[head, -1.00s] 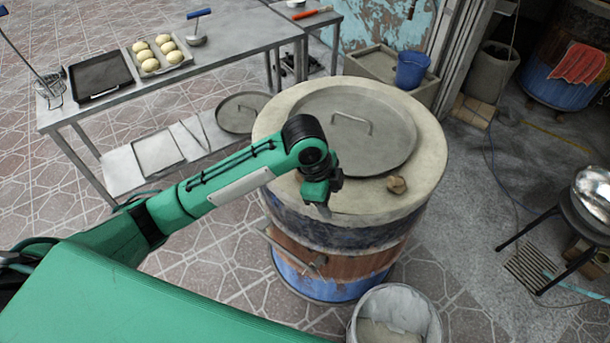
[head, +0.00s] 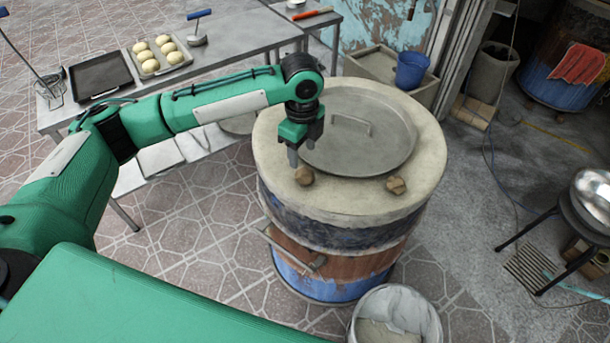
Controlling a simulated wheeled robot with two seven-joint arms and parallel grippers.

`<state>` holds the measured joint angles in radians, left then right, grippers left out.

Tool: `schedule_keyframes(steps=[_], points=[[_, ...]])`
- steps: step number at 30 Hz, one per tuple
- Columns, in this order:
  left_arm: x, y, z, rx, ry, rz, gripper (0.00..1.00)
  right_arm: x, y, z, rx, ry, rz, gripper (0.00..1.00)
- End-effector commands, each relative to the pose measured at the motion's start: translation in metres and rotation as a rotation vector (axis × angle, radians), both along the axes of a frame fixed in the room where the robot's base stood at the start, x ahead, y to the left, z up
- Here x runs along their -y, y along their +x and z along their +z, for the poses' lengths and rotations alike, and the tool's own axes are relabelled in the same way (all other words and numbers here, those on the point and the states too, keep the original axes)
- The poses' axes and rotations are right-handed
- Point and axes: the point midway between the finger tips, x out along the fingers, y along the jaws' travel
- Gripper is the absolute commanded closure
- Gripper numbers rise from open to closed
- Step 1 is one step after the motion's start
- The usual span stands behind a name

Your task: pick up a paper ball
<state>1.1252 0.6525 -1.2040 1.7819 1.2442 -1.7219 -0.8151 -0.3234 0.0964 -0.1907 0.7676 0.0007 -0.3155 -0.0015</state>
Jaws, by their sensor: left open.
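Two small brown crumpled balls, which look like paper balls, lie on the pale rim of the barrel oven (head: 345,199). The left ball (head: 304,176) is at the front left of the rim, and the right ball (head: 396,185) is at the front right. My left gripper (head: 300,158) is open and points down just above and behind the left ball in the picture. Its fingers look empty. I cannot tell whether a fingertip touches the ball. My right gripper is not in view.
A round metal lid (head: 375,150) with a raised handle (head: 352,122) covers the oven top, close beside my gripper. A white-lined bin (head: 398,303) stands in front of the oven.

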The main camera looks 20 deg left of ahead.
Motion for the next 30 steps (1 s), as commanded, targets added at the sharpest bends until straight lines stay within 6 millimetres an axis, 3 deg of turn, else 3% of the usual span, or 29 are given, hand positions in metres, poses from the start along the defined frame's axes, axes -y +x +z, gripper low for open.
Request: schedule_keyframes(steps=[3,11,19,29,30], points=[[0.000,0.000,-0.020,-0.001,0.000,0.001,0.47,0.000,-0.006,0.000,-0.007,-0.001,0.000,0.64],[0.002,0.000,-0.040,0.000,0.000,0.000,0.47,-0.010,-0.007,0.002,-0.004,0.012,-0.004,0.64],[0.006,0.001,-0.078,0.000,0.000,0.001,0.47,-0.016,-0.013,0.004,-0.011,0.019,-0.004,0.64],[0.006,0.002,-0.086,0.002,0.000,0.000,0.47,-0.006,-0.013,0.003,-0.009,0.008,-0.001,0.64],[0.006,0.002,-0.086,0.002,0.000,0.000,0.55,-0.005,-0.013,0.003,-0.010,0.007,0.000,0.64]])
